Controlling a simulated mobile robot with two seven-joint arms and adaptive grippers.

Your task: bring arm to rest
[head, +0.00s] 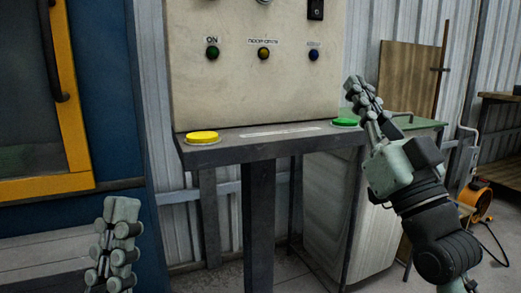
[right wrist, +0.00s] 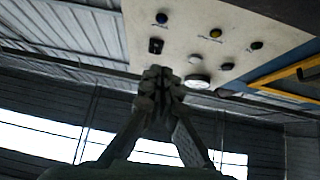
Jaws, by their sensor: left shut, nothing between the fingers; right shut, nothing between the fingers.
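My right gripper (head: 356,86) is shut and empty. In the head view it is raised at the right, in front of the right edge of the beige control panel (head: 255,85) and above the green button (head: 346,122). It also shows shut in the right wrist view (right wrist: 158,75), with the panel beyond it. I cannot tell its exact distance to the panel or button. My left gripper (head: 121,205) is at the lower left, pointing up, shut and empty, left of the console's dark ledge and apart from it.
A yellow button (head: 202,137) sits on the left of the dark ledge (head: 270,140). A blue machine with a yellow-framed door (head: 75,130) stands at the left. A greenish-topped cabinet (head: 325,200) stands behind my right arm. An orange round device (head: 477,200) is on the floor at right.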

